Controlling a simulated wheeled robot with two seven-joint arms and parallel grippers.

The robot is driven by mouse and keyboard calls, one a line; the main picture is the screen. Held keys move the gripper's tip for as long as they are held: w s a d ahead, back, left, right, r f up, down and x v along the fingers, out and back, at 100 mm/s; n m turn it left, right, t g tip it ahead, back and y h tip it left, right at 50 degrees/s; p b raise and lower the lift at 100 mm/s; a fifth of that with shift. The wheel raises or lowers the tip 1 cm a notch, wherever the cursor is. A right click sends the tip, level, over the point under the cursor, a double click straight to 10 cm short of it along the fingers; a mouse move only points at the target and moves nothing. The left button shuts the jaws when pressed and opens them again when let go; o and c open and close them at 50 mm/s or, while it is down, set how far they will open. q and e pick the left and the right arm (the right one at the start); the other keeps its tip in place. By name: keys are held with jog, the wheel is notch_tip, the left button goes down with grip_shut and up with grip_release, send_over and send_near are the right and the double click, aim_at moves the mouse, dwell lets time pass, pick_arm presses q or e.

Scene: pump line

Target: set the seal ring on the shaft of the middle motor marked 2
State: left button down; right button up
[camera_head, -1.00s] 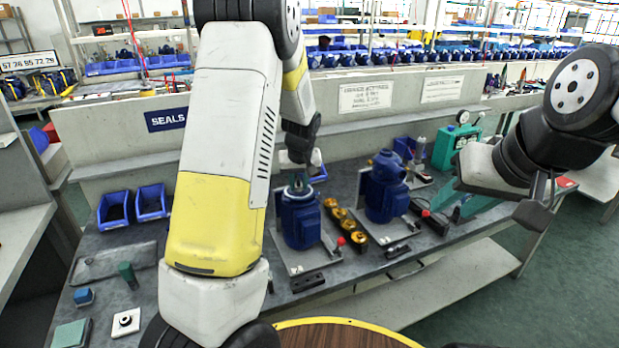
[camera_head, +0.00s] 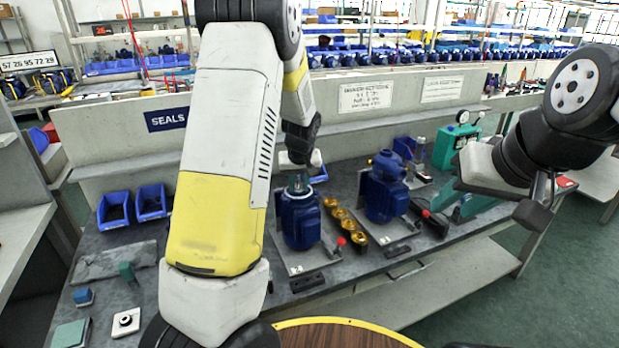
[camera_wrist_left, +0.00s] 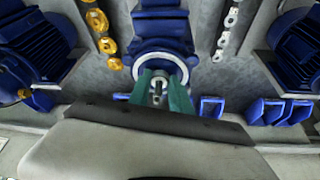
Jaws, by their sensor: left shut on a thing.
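The blue motor marked 2 (camera_head: 300,222) stands upright on a light plate in the head view, its shaft end just below my left gripper (camera_head: 299,170). In the left wrist view this motor (camera_wrist_left: 160,38) is at the centre, with a pale round face at its end. The green fingers of my left gripper (camera_wrist_left: 160,97) are closed together over that face, on a small metallic thing, probably the seal ring (camera_wrist_left: 157,90). The ring is mostly hidden, and I cannot tell whether it touches the shaft. My right gripper (camera_head: 537,212) is over the right end of the bench, its fingers unclear.
A second blue motor (camera_head: 384,192) stands to the right, with brass parts (camera_head: 342,215) between the two. Two blue bins (camera_head: 150,202) sit at the left back under the SEALS sign. My left arm hides part of the bench.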

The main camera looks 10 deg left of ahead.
pick_arm(q)
jog(key=shift+f, duration=0.1)
jog(key=c, duration=0.6)
grip_release()
jog(key=shift+o, duration=0.2)
notch_tip(320, 180, up, 9)
dwell(1.0)
